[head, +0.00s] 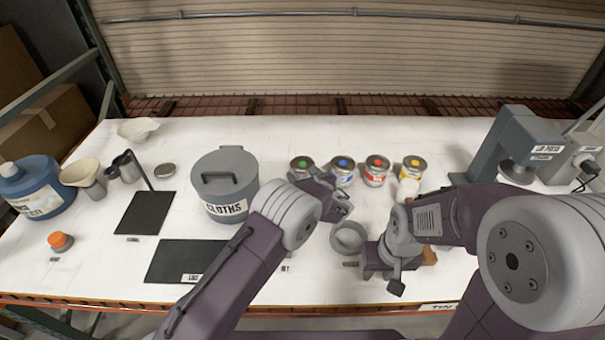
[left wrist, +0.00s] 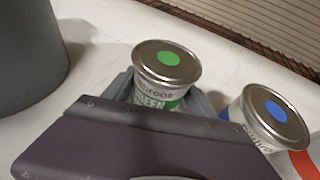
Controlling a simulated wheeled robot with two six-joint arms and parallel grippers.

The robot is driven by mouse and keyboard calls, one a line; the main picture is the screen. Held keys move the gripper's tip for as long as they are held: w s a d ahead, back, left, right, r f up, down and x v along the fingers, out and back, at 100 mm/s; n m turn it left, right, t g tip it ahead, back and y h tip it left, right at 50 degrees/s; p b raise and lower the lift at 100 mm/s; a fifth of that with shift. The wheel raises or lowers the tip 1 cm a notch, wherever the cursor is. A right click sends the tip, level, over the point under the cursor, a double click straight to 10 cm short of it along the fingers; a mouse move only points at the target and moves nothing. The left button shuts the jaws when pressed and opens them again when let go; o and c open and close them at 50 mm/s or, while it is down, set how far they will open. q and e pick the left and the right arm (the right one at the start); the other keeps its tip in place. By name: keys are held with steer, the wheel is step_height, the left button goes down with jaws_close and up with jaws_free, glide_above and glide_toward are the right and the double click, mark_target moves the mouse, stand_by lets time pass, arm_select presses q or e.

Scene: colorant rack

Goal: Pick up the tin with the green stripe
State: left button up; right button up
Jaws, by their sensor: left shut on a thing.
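The tin with the green stripe (left wrist: 165,75) has a metal lid with a green dot, and green lettering shows on its label. In the head view the tin (head: 301,165) stands at the left end of a row of tins. My left gripper (head: 318,184) reaches it from the front. In the left wrist view the grey fingers of the left gripper (left wrist: 160,100) are on both sides of the tin and shut on it. The tin's lower part is hidden by my wrist. My right gripper (head: 391,272) is low over the front of the table; its fingertips are unclear.
A blue-dot tin (head: 343,171) stands close to the right, then a red-dot tin (head: 376,171) and a yellow-dot tin (head: 413,168). A grey bin marked CLOTHS (head: 225,180) stands to the left. A grey ring (head: 348,238) lies in front. A lid press (head: 525,140) is at right.

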arm_select(q)
steer(key=c, duration=0.5)
steer(key=shift+w+a+f, duration=0.1)
steer(key=shift+w+f, duration=0.3)
steer(key=shift+w, duration=0.15)
steer(key=shift+c, duration=1)
steer(key=shift+s+r, duration=0.25)
steer(key=shift+w+r, duration=0.2)
steer(key=shift+r, duration=4.65)
